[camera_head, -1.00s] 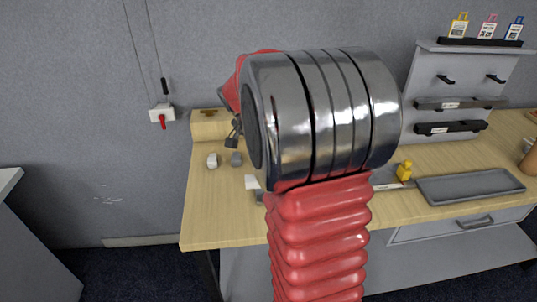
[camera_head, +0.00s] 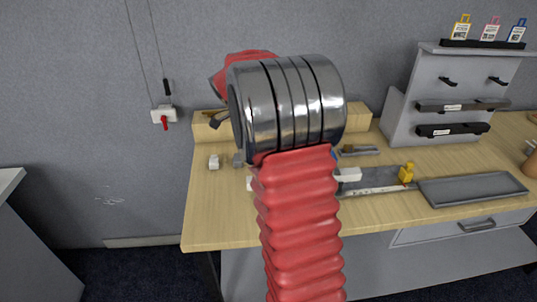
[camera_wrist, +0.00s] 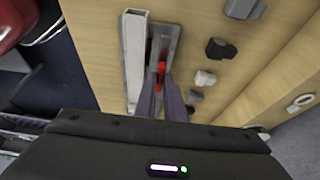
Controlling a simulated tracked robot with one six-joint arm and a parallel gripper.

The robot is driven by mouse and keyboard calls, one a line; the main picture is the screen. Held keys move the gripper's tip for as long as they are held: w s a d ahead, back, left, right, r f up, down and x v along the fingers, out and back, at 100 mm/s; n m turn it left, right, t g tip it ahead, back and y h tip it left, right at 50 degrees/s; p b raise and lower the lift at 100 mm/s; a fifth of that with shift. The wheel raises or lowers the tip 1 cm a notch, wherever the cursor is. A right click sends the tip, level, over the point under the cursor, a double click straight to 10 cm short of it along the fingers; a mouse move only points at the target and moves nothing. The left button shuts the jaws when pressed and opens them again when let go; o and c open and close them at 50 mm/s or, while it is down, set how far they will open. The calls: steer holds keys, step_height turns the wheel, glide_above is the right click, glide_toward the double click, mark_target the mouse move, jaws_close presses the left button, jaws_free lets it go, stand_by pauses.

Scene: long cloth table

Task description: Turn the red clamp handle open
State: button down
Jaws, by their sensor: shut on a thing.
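In the wrist view, the red clamp handle (camera_wrist: 161,70) is a small red piece on a grey metal clamp base (camera_wrist: 168,42). The base lies on the wooden bench, beside a long white bar (camera_wrist: 134,60). My gripper (camera_wrist: 164,88) reaches down to it, its two dark fingers close together and shut on the red handle. The fingers hide part of the handle, so its exact angle cannot be told. In the head view, my red and metal arm hides the gripper and the handle.
Black (camera_wrist: 220,48) and white (camera_wrist: 205,79) small blocks stand right of the clamp in the wrist view. In the head view, a yellow piece (camera_head: 406,174) and a grey tray (camera_head: 472,188) are on the right. A wall box (camera_head: 164,115) hangs left, above the bench (camera_head: 215,215).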

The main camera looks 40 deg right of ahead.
steer(key=shift+s, duration=0.15)
steer(key=c, duration=1.8)
jaws_free()
steer(key=shift+c, duration=0.2)
steer(key=v, duration=1.3)
steer(key=shift+w+r, duration=0.2)
steer(key=shift+r, duration=0.15)
